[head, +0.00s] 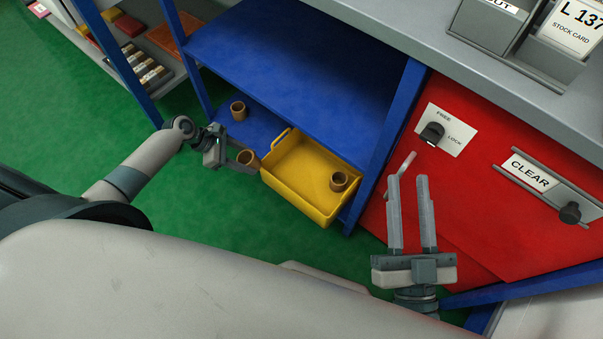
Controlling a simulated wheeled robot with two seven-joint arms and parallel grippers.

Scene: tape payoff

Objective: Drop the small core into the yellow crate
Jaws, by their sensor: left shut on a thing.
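My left gripper (243,155) is shut on a small brown core (247,159), a short hollow tube. It holds the core at the left edge of the yellow crate (290,192), outside the crate's opening in the picture. The fingers hide part of the core. The crate stands on the low blue shelf, and a similar brown core (339,181) is inside it at the right end. Another brown core (238,110) stands on the blue shelf behind the gripper. My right gripper (408,182) is open and empty, in front of the red panel.
A blue upper shelf (300,65) overhangs the back of the low shelf, with blue posts at both sides. The red panel (440,195) carries a FREE/LOCK knob (432,134) and a CLEAR slider (570,212). Green floor (190,240) is clear in front.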

